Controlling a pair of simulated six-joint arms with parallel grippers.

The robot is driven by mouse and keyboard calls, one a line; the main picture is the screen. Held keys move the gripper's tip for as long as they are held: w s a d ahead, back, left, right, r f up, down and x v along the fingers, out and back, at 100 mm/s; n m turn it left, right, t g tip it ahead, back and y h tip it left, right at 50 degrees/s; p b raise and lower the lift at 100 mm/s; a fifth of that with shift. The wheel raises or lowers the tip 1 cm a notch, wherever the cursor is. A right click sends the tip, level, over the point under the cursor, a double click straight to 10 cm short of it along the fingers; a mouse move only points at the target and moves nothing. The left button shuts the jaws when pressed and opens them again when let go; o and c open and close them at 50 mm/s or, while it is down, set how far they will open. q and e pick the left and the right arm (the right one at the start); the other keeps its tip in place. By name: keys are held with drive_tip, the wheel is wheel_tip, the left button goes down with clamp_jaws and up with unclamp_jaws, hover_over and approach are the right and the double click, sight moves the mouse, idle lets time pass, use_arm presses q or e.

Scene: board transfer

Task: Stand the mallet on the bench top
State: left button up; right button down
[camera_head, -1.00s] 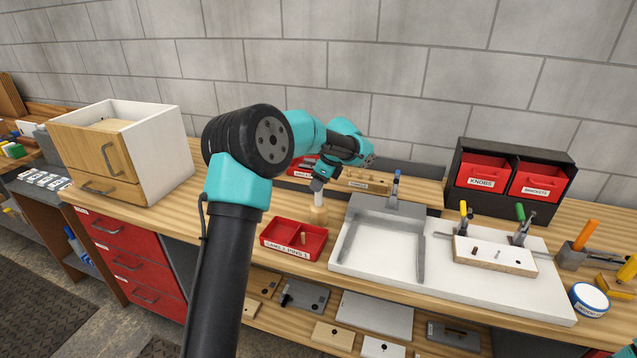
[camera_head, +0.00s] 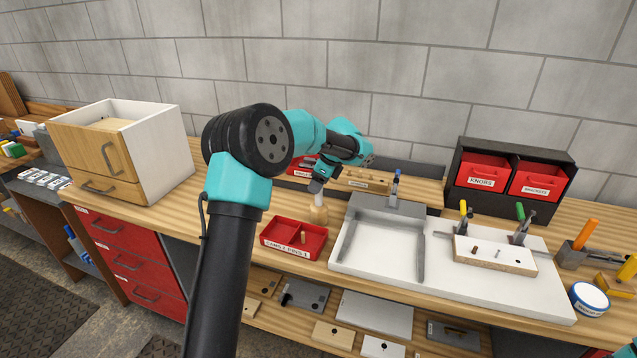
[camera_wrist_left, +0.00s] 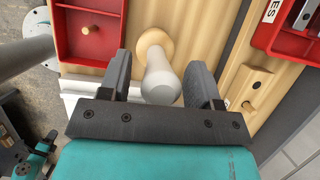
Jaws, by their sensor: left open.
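The mallet, with a pale wooden head (camera_head: 318,214) and a whitish handle (camera_wrist_left: 162,80), stands upright on the bench top (camera_head: 190,211), head down, just behind the red cams and pins tray. My left gripper (camera_head: 317,187) is over it, pointing down. In the left wrist view the left gripper's (camera_wrist_left: 160,80) two dark fingers are apart, one on each side of the handle, with visible gaps. Part of the handle is hidden by the gripper in the head view. My right gripper is not in view.
The red two-part tray (camera_head: 293,238) is close in front of the mallet. A wooden block (camera_head: 366,181) lies behind it to the right, and a white board with a grey frame (camera_head: 345,262) is on the right. A drawer cabinet (camera_head: 165,160) stands left.

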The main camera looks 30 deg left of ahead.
use_arm(q)
drive_tip(key=s+v, duration=0.1)
drive_tip(key=v, duration=1.1)
drive_tip(key=shift+w, duration=0.45)
